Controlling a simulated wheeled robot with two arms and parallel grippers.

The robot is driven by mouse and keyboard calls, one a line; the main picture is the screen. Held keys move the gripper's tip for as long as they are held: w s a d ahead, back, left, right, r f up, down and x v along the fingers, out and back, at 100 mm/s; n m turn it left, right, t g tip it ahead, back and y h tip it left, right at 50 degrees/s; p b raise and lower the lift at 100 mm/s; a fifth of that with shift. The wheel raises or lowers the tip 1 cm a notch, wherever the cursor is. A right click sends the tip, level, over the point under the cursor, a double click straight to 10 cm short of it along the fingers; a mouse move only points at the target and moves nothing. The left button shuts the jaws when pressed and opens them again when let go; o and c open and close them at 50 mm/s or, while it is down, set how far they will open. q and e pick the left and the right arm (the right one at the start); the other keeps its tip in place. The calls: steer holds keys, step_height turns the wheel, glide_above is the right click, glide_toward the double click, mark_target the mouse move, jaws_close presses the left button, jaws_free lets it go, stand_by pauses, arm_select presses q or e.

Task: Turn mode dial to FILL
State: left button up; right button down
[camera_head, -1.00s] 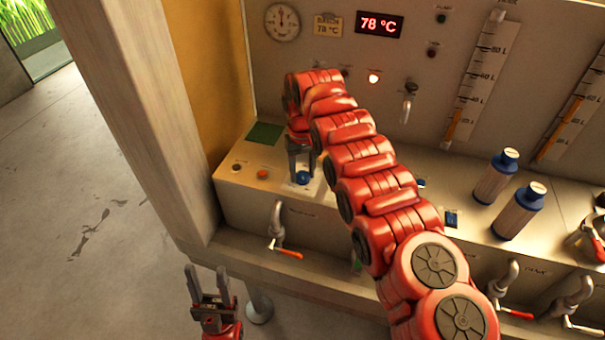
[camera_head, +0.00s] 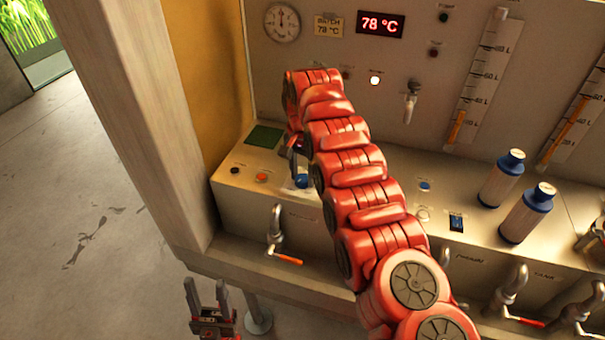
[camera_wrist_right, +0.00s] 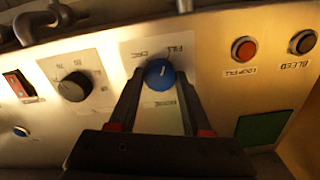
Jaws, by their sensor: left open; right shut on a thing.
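The blue mode dial (camera_wrist_right: 159,74) sits on a pale plate on the sloped panel. In the right wrist view the plate's lettering is upside down; FILL reads at upper right of the dial, another word at upper left and one below. A short white mark shows on the dial's upper part; its exact heading is hard to tell. My right gripper (camera_wrist_right: 158,82) is shut on the dial, a finger on each side. In the head view the dial (camera_head: 302,181) shows below my right gripper (camera_head: 299,168), partly hidden by my arm. My left gripper (camera_head: 206,290) is open and empty, low in front of the bench.
Orange (camera_wrist_right: 244,49) and black (camera_wrist_right: 302,41) buttons and a green square (camera_wrist_right: 261,128) lie beside the dial. A black knob (camera_wrist_right: 74,87) and red switch (camera_wrist_right: 18,86) are on its other side. Two blue-capped bottles (camera_head: 502,178) stand on the bench; valves (camera_head: 276,230) line its front.

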mark_target(303, 178)
steer(key=shift+m, duration=1.1)
steer(key=shift+c, duration=1.7)
jaws_free()
step_height(303, 178, up, 17)
steer(key=p, duration=1.6)
steer(key=shift+r+p, duration=0.2)
steer(key=shift+p, duration=0.1)
